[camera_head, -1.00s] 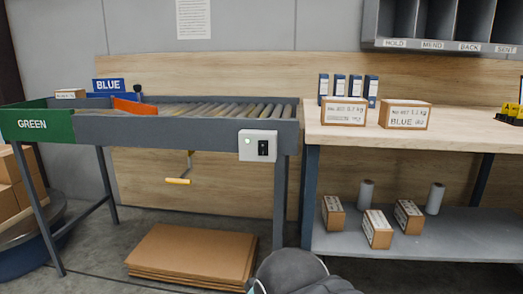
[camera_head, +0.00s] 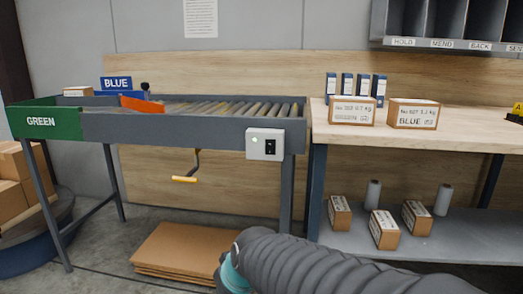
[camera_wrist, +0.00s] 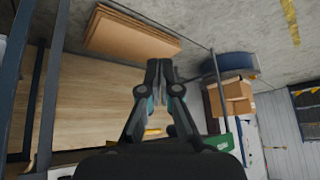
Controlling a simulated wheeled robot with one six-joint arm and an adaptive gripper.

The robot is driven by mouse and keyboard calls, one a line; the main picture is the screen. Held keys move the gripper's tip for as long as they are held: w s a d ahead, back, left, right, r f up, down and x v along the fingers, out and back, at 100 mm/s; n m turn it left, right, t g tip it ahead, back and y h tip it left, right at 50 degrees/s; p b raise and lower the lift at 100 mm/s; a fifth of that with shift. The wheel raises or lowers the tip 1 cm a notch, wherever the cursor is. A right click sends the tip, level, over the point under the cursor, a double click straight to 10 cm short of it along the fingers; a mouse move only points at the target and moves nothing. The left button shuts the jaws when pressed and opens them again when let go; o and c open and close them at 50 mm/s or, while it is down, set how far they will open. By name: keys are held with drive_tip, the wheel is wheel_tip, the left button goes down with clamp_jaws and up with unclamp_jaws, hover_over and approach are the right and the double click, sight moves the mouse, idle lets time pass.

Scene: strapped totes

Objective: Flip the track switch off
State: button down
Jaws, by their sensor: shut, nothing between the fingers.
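The track switch is a black rocker (camera_head: 270,147) on a pale grey box (camera_head: 254,145) with a small lit lamp at its left. The box is fixed to the front rail near the right end of the roller track (camera_head: 225,107). My gripper (camera_wrist: 160,65) shows in the wrist view with its fingers together and nothing between them. It is apart from the switch. In the head view my arm shows low in front of the track, and the fingers are out of sight there. The switch does not show in the wrist view.
A yellow-handled crank (camera_head: 185,179) hangs under the track. Flat cardboard (camera_head: 180,250) lies on the floor below. A wooden bench (camera_head: 470,136) with labelled boxes stands right of the track. A green bin side (camera_head: 45,121) is at the track's left end.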

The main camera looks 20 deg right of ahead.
sight(270, 145)
drive_tip(key=w+d+r+n+t+h, duration=0.1)
drive_tip(key=w+d+r+n+t, duration=0.15)
drive_tip(key=w, duration=0.55)
drive_tip(key=w+d+r+n+t+h, duration=0.2)
drive_tip(key=w+r+t, duration=0.15)
drive_tip(key=w, duration=0.35)
drive_tip(key=d+r+n+t+h, duration=0.3)
drive_tip(key=d+r+n+h, duration=0.2)
drive_tip(key=d+r+h, duration=0.4)
drive_tip(key=shift+d+r+t, duration=0.3)
drive_tip(key=shift+d+r, duration=0.65)
drive_tip(key=shift+r, duration=0.3)
drive_tip(key=shift+w+n, duration=0.15)
drive_tip(key=shift+n, duration=0.1)
drive_tip(key=x, duration=1.3)
drive_tip(key=shift+w+d+r, duration=0.1)
drive_tip(key=shift+w+d, duration=0.2)
drive_tip(key=shift+w, duration=0.05)
